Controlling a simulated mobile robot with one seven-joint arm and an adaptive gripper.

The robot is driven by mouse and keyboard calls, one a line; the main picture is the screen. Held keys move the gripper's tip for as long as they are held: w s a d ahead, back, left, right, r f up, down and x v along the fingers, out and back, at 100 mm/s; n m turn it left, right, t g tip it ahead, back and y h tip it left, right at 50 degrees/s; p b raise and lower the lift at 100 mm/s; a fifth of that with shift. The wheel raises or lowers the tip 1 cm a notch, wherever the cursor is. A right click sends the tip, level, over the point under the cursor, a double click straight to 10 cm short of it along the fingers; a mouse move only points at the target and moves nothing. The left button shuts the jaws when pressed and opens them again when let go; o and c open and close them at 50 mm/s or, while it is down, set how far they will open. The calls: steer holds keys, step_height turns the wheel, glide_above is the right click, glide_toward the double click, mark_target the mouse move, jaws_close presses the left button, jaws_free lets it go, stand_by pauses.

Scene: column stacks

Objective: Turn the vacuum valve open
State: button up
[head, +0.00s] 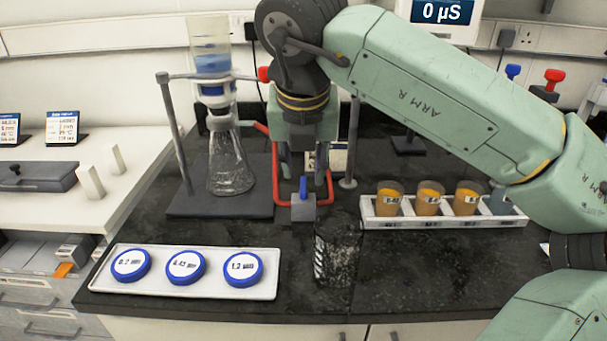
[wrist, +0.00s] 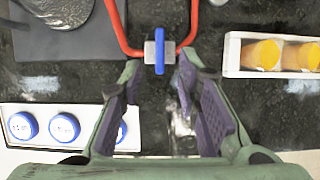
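The vacuum valve (head: 304,207) is a small grey block on the red tubing, with a blue lever handle (head: 303,186) on top. In the wrist view the blue handle (wrist: 159,51) lies along the picture's vertical, across the line of the red tube (wrist: 120,35). My gripper (wrist: 158,78) is open, its two fingers apart with the valve between and just beyond the tips. No contact shows. In the head view my gripper (head: 306,165) hangs above and behind the valve. The glass filter flask (head: 229,165) stands on a dark base plate (head: 190,203) to the left.
A white tray (head: 190,288) with blue-rimmed filter discs lies at front left. A white rack (head: 440,221) with orange-filled cups stands at the right. A clear glass vessel (head: 337,255) stands in front of the valve. The support posts (head: 174,130) rise beside the flask.

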mark_target(303, 186)
steer(key=shift+p+x, duration=0.3)
steer(key=shift+x, duration=2)
steer(key=shift+w, duration=0.1)
jaws_close()
